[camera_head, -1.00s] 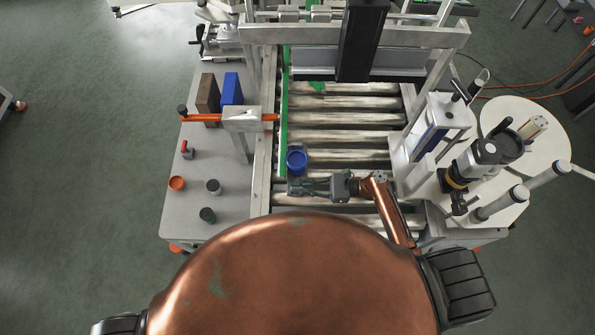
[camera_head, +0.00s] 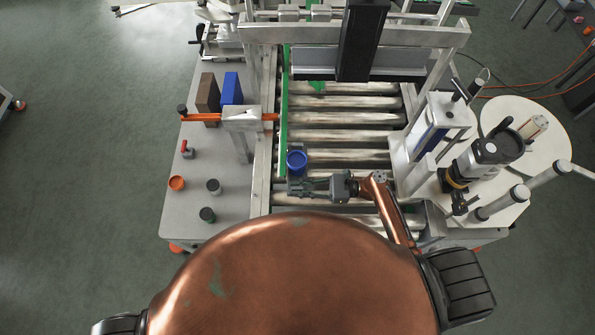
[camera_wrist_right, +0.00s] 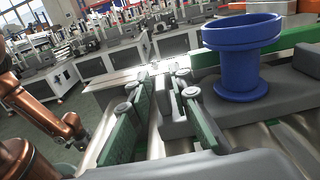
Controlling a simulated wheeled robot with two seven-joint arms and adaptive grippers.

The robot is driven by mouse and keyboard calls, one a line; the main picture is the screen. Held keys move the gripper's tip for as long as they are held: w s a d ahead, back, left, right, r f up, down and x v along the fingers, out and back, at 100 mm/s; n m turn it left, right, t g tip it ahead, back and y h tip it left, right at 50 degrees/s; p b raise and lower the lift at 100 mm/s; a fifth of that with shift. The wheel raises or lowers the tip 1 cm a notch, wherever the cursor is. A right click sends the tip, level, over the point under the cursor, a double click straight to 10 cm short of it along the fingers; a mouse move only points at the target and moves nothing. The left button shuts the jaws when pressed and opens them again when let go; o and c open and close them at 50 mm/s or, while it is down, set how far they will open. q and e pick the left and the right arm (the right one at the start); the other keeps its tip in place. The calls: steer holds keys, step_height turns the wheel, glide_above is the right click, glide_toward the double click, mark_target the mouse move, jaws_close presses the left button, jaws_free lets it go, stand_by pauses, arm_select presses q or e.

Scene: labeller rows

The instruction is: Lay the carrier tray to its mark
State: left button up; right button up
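A small grey tray (camera_head: 293,190) lies on the rollers against the green guide strip, with a blue flanged cup (camera_head: 297,160) standing on it. In the right wrist view the grey tray (camera_wrist_right: 285,106) and blue cup (camera_wrist_right: 241,75) are at the right. My right gripper (camera_head: 306,187) reaches in from the right, low over the rollers at the tray's near end. In the wrist view its green-padded fingers (camera_wrist_right: 160,100) are spread apart, and the right one is close beside the tray's grey edge. I cannot tell whether it touches. No mark is identifiable.
The roller conveyor (camera_head: 345,120) is clear beyond the tray, up to a dark column on a crossbeam. A labelling machine (camera_head: 435,130) stands to the right. On the left table (camera_head: 235,190) are brown and blue blocks, small cups and an orange bar.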

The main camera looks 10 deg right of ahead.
steer(key=shift+o, duration=1.2)
step_height(320, 180, up, 10)
